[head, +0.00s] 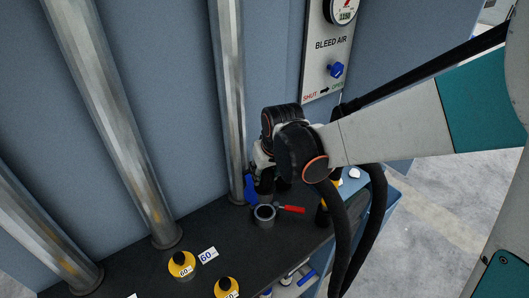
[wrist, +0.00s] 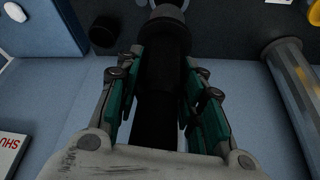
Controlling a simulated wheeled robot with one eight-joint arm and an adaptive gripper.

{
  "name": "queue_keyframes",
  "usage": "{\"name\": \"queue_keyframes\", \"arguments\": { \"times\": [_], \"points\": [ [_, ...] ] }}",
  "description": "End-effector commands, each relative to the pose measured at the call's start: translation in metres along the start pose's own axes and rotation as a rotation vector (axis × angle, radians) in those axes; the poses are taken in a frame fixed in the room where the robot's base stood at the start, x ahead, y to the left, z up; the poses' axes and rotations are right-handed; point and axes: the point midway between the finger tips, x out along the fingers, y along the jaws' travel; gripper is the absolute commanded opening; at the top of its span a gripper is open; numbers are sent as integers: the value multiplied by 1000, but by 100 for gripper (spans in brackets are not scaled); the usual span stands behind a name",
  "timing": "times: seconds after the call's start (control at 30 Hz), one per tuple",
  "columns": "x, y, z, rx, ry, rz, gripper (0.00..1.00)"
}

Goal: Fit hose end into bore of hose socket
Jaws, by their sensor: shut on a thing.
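The hose socket (head: 264,221) is a short grey ring with an open dark bore, standing on the dark bench top (head: 215,230). My gripper (head: 263,184) is just behind and above it in the head view, pointing down. In the wrist view my gripper (wrist: 163,105) is shut on the black hose end (wrist: 163,65), which runs lengthwise between the fingers. A grey round part (wrist: 165,14) shows at its far end. I cannot tell whether it is a collar or the socket. The hose tip is mostly hidden in the head view, and its gap to the bore is unclear.
A red-handled tool (head: 291,209) lies right beside the socket. A metal pipe (head: 229,100) rises close behind my gripper. The bleed air panel (head: 327,65) is on the wall above.

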Motion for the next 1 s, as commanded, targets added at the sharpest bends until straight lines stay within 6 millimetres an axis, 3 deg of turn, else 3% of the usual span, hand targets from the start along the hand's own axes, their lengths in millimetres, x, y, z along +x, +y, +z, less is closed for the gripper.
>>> {"name": "queue_keyframes", "arguments": {
  "times": [0.27, 0.8, 1.0],
  "points": [
    [6, 0, 2, 0, 0, 0, 0],
    [48, 0, 20, 0, 0, 0, 0],
    [54, 0, 22, 1, 0, 0, 0]
  ]
}}
